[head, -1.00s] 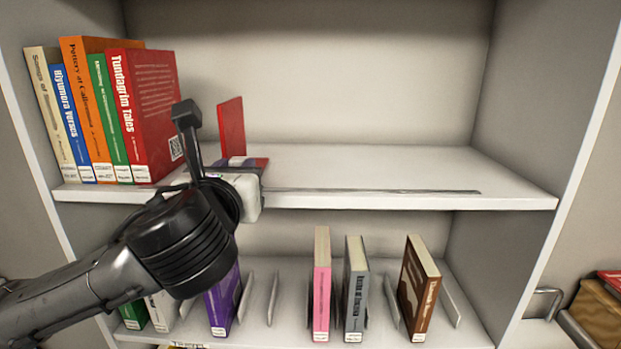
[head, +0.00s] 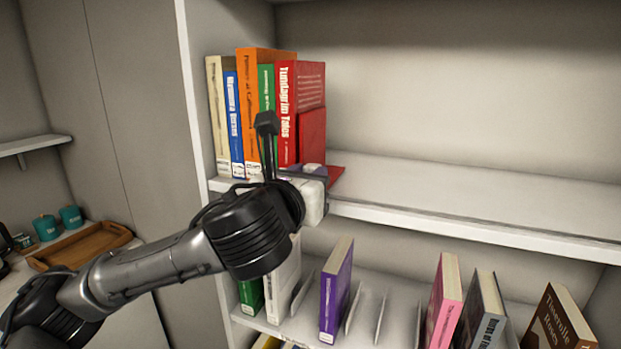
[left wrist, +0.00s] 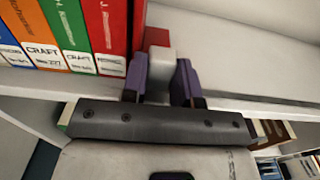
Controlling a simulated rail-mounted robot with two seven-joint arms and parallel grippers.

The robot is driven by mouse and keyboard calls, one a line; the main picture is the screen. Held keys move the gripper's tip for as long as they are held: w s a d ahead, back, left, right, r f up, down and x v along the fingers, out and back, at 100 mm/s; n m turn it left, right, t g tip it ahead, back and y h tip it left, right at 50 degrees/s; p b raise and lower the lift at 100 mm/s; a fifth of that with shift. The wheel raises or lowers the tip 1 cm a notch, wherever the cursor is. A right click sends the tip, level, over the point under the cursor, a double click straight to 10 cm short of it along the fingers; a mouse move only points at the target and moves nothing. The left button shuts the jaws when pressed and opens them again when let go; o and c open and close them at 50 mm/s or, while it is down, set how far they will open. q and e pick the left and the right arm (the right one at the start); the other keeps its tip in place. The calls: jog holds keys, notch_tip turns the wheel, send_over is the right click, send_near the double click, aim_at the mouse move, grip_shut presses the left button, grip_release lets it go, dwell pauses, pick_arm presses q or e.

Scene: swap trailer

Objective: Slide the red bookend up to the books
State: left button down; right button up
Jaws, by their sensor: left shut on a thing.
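The red bookend (head: 312,138) stands upright on the upper shelf beside the red book (head: 287,112) at the right end of the row. Its panel overlaps the book's cover, and I cannot tell whether a thin gap is left. Its flat base (head: 335,175) points right. My left gripper (head: 312,171) is at the shelf's front edge. In the left wrist view its purple fingers (left wrist: 160,84) are shut on a grey and red front part of the bookend (left wrist: 158,52), just right of the books. The books (head: 240,110) stand upright. My right gripper is not in view.
The upper shelf (head: 440,195) is clear right of the bookend. The shelf's left side wall (head: 198,90) stands just left of the books. The lower shelf holds a purple book (head: 336,290), a pink book (head: 443,300) and thin dividers. A wooden tray (head: 80,245) lies far left.

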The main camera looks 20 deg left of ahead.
pick_arm(q)
jog(key=c, duration=1)
grip_release()
jog(key=shift+o, duration=0.6)
